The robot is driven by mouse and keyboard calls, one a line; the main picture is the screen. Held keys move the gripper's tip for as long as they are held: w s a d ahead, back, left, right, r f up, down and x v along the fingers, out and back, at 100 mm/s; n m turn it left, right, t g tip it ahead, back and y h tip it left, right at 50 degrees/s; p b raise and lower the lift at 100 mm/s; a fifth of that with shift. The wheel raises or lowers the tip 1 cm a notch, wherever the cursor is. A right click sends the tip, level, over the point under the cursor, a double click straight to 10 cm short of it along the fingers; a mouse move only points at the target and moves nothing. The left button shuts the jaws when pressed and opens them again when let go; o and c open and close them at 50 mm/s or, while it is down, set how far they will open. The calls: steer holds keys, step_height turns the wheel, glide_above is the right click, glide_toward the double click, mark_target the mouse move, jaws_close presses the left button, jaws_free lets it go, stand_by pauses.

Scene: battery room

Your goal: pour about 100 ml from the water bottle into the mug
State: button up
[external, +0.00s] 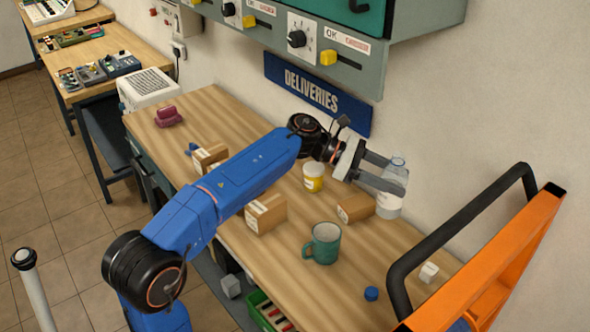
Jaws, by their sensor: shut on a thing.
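The water bottle (389,208) is clear with a pale label. It stands upright, or nearly so, at the back of the wooden bench near the wall. My gripper (398,181) is shut on the bottle's upper part, its two grey fingers reaching from the left. The bottle's neck shows just above the fingers. I cannot tell whether its base touches the bench. The green mug (323,244) stands upright on the bench, left of and nearer than the bottle, with its handle toward the left.
A cardboard box (356,208) lies between mug and bottle. Another box (266,213) and a yellow-white jar (313,178) stand nearby. A blue cap (371,293) lies in front of the mug. An orange frame (500,265) with a black bar bounds the right side.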

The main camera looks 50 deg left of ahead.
steer(key=s+a, duration=0.6)
steer(key=a, duration=0.3)
steer(key=s+a, duration=0.6)
steer(key=a, duration=0.4)
step_height(320, 180, down, 14)
steer(key=shift+w+d+r, duration=0.25)
steer(key=shift+d+r+y, duration=0.1)
steer(key=shift+y, duration=0.3)
step_height(320, 180, up, 5)
steer(key=d+m+y, duration=0.2)
steer(key=m+y, duration=0.3)
steer(key=y, duration=0.3)
steer(key=shift+s+a+f+m+t+y+p, duration=0.15)
steer(key=shift+f+m+y, duration=0.3)
steer(key=shift+f+y, duration=0.55)
steer(key=shift+s+d+f+m+t+y+p, duration=0.2)
steer(key=shift+f+m+y, duration=0.25)
steer(key=shift+f+y, duration=0.5)
